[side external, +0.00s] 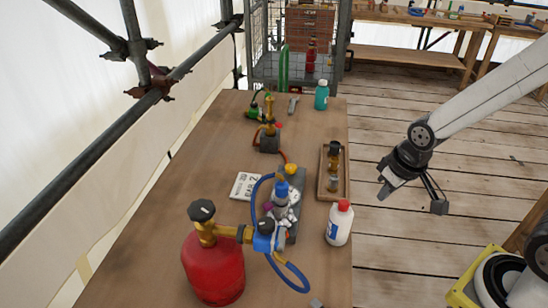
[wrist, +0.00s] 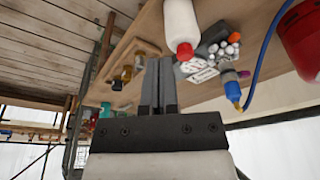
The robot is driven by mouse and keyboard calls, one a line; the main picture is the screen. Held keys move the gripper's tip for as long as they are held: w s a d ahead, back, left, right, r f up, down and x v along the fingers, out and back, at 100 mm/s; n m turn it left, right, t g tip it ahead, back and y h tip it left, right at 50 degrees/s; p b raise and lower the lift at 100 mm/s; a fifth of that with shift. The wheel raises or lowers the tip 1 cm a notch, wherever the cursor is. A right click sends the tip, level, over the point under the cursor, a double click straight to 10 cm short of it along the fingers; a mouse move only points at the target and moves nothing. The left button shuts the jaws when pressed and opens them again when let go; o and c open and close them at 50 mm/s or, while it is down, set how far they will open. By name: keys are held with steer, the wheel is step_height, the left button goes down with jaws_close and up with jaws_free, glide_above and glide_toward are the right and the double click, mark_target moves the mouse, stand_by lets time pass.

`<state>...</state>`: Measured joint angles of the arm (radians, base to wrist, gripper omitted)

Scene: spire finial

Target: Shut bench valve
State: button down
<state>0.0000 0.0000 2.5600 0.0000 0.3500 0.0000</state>
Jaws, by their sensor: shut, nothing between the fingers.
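A red gas cylinder (side external: 214,266) stands at the near end of the bench (side external: 165,200), with a black knob (side external: 201,210) on its brass valve. A blue fitting (side external: 266,238) beside it joins a blue hose (side external: 293,272). I cannot tell which is the bench valve or whether any valve is shut. My gripper (side external: 385,190) is over the floor, right of the bench and apart from everything. In the wrist view its fingers (wrist: 159,62) are together and empty.
A white bottle with a red cap (side external: 339,224) and a wooden tray (side external: 321,186) with brass parts lie along the bench's right edge. A teal bottle (side external: 321,97) stands at the back. Scaffold poles (side external: 100,140) run along the left. A yellow-edged bin (side external: 464,290) is at lower right.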

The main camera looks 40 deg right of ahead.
steer(key=c, duration=1.3)
jaws_free()
